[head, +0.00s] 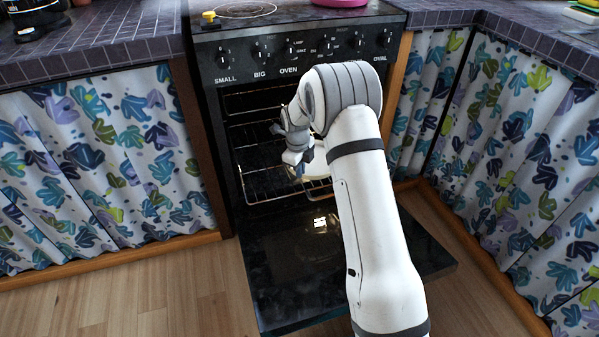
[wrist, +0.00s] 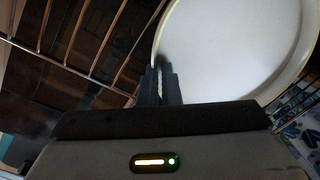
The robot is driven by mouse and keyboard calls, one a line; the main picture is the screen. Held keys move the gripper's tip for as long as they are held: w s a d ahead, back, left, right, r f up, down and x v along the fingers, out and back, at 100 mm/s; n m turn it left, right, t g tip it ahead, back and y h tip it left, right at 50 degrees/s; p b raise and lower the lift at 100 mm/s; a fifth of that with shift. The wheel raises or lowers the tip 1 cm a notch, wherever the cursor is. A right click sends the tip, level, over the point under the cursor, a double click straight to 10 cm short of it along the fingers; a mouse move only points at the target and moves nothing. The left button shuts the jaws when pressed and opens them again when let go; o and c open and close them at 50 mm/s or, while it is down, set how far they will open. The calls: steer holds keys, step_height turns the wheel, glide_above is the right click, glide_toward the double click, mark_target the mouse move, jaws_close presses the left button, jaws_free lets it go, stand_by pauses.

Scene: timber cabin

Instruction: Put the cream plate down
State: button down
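The cream plate (wrist: 235,45) fills the upper right of the wrist view, a pale round face with a raised rim. In the head view only a pale sliver of it (head: 319,166) shows, mostly hidden behind my arm. My gripper (wrist: 161,82) has its two dark fingers close together at the plate's near left rim, and it appears shut on that rim. In the head view my gripper (head: 301,167) is at the open oven's mouth, by the wire racks. I cannot tell whether the plate touches a rack.
The black oven (head: 232,130) is open, with its door (head: 290,275) folded down below my arm. Wire racks (head: 262,184) cross its inside. Leaf-patterned curtains (head: 100,160) flank it. A pink pan (head: 340,3) and a yellow object (head: 209,16) are on the stove top.

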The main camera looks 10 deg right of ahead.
steer(key=shift+r, duration=0.1)
steer(key=c, duration=1.6)
jaws_free()
step_height(320, 180, up, 12)
steer(key=s+p, duration=0.1)
steer(key=p, duration=0.3)
steer(key=s+d+r+n, duration=0.2)
steer(key=s+r+n, duration=0.4)
steer(key=s, duration=0.1)
steer(key=s+d+r+n, duration=0.1)
steer(key=s+n, duration=0.5)
steer(key=s, duration=0.3)
steer(key=s+d+r+n, duration=0.1)
steer(key=s+r+n, duration=0.1)
steer(key=s+n, duration=0.5)
steer(key=s+d+r+n, duration=0.1)
steer(key=s+n, duration=0.5)
steer(key=s, duration=0.7)
steer(key=shift+s+d+r+n+y, duration=0.25)
steer(key=shift+d+r+n+y, duration=0.05)
steer(key=shift+r+n+y, duration=0.1)
